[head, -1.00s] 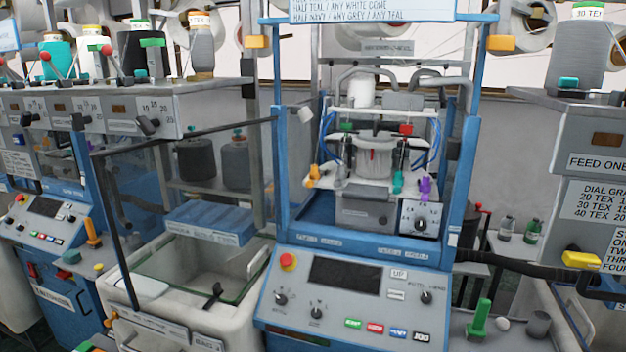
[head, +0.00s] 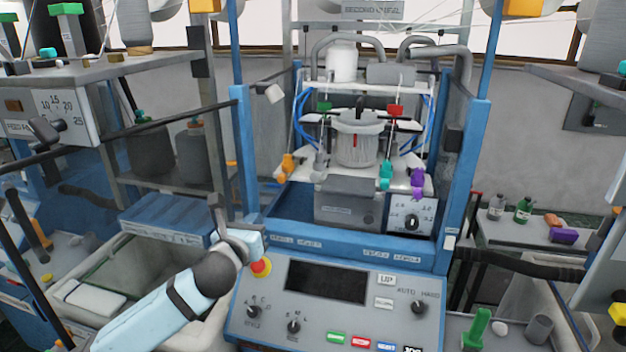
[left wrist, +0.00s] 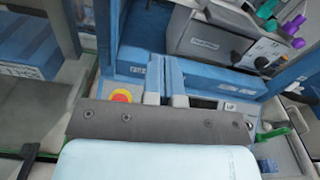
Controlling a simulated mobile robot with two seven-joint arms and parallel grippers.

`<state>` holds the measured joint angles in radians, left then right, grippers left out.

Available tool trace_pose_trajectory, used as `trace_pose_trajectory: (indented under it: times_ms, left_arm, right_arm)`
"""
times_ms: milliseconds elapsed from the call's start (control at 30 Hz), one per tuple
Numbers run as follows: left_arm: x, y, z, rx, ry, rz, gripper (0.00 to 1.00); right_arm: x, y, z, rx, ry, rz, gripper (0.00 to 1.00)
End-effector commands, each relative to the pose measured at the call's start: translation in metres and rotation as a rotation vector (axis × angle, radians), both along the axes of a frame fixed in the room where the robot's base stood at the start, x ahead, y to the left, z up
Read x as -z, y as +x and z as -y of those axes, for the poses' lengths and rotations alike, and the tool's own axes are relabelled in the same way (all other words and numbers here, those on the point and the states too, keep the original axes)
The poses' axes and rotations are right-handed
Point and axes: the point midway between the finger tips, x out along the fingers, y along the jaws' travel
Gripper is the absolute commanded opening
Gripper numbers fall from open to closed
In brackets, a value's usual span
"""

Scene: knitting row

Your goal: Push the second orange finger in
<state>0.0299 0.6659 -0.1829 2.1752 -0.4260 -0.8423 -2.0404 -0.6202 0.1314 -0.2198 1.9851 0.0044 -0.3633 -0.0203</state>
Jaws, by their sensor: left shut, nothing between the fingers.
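Two small orange pieces sit close together at the left end of the white plate on the knitting head, an upper orange finger (head: 288,159) and a lower orange finger (head: 281,176). I cannot tell how far in either one is. Teal fingers (head: 385,178) and purple fingers (head: 417,182) stand at the plate's right end. My left gripper (head: 216,203) is shut and empty, left of the machine's blue frame and lower than the orange fingers, apart from them. In the left wrist view its fingers (left wrist: 164,75) point toward the blue frame. The orange fingers do not show there. My right gripper is out of view.
The control panel (head: 325,282) with a red stop button (head: 261,267) lies just below my left gripper. A blue post (head: 247,150) stands between it and the knitting head. A dark bar (head: 160,125) crosses at the left. The machine front is open.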

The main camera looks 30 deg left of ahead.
Motion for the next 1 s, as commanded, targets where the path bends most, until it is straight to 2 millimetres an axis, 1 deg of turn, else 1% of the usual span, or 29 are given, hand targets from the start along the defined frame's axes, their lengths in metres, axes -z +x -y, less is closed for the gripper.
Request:
trace_pose_trajectory:
  times_ms: [33,100,167,267,367,600,700,800,900,1000]
  left_arm:
    - [-0.01,0.001,-0.003,-0.008,0.049,0.008,0.0]
    - [-0.016,0.003,-0.006,-0.016,0.091,0.01,0.0]
    - [-0.018,0.007,-0.007,-0.019,0.104,0.01,0.0]
    - [-0.019,0.018,-0.01,-0.019,0.103,0.01,0.0]
    - [-0.02,0.036,-0.014,-0.019,0.1,0.01,0.0]
    - [-0.02,0.087,-0.026,-0.019,0.097,0.009,0.0]
    - [-0.019,0.105,-0.03,-0.018,0.096,0.01,0.0]
    - [-0.019,0.12,-0.033,-0.017,0.097,0.008,0.0]
    - [-0.018,0.13,-0.036,-0.017,0.099,0.008,0.0]
    - [-0.017,0.136,-0.038,-0.016,0.098,0.008,0.0]
  right_arm:
    - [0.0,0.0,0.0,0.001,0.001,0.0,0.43]
    - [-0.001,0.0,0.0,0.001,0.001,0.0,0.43]
    - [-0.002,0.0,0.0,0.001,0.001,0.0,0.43]
    - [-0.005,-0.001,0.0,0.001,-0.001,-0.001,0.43]
    - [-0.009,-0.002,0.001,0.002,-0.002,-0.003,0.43]
    - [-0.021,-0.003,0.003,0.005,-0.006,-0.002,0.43]
    - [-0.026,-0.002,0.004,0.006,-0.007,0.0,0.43]
    - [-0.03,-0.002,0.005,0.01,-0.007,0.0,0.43]
    - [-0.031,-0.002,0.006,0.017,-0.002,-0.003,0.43]
    - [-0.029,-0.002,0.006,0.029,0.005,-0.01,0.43]
